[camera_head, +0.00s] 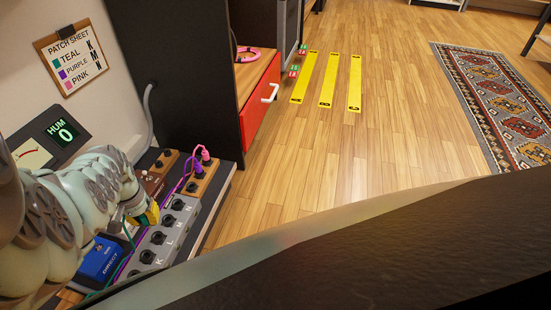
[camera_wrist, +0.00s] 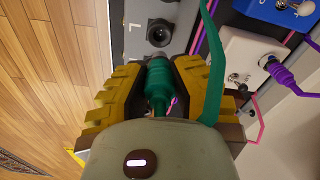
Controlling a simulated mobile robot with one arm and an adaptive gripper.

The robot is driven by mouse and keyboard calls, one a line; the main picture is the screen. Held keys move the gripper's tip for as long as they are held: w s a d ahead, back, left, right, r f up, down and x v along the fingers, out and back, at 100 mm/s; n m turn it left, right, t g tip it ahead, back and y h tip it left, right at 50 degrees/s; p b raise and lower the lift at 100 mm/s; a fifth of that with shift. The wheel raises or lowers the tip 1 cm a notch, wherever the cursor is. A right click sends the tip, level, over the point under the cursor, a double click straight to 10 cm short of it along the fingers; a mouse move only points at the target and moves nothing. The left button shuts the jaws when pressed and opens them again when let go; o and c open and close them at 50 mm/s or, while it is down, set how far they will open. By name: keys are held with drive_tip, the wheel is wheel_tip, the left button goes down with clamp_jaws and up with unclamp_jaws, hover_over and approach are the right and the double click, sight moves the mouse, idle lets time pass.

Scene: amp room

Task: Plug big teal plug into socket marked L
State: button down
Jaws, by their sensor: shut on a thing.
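My gripper (camera_wrist: 158,88) has yellow ridged fingers and is shut on the big teal plug (camera_wrist: 158,72). A flat teal cable (camera_wrist: 211,65) runs up beside it. The plug's front end points at a round black socket (camera_wrist: 159,32) in a grey panel. The letter beside that socket looks like an L. The front end is close to the socket; I cannot tell whether they touch. In the head view my gripper (camera_head: 150,214) is low over the left side of the lettered socket strip (camera_head: 160,236). The plug is mostly hidden there.
A blue pedal box (camera_head: 100,260) stands left of the strip. Purple and pink plugs (camera_head: 201,160) stand in a wooden block behind it. A white box with a purple plug (camera_wrist: 268,60) is right of my gripper. A patch sheet (camera_head: 72,58) hangs on the wall.

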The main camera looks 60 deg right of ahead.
drive_tip(key=shift+f+b, duration=3.25)
drive_tip(key=shift+f, duration=0.2)
drive_tip(key=c, duration=0.9)
unclamp_jaws()
drive_tip(key=shift+o, duration=0.2)
drive_tip(key=shift+r, duration=0.3)
drive_tip(key=shift+s+a+r, duration=0.1)
drive_tip(key=shift+s+r, duration=0.05)
drive_tip(key=shift+r, duration=5.55)
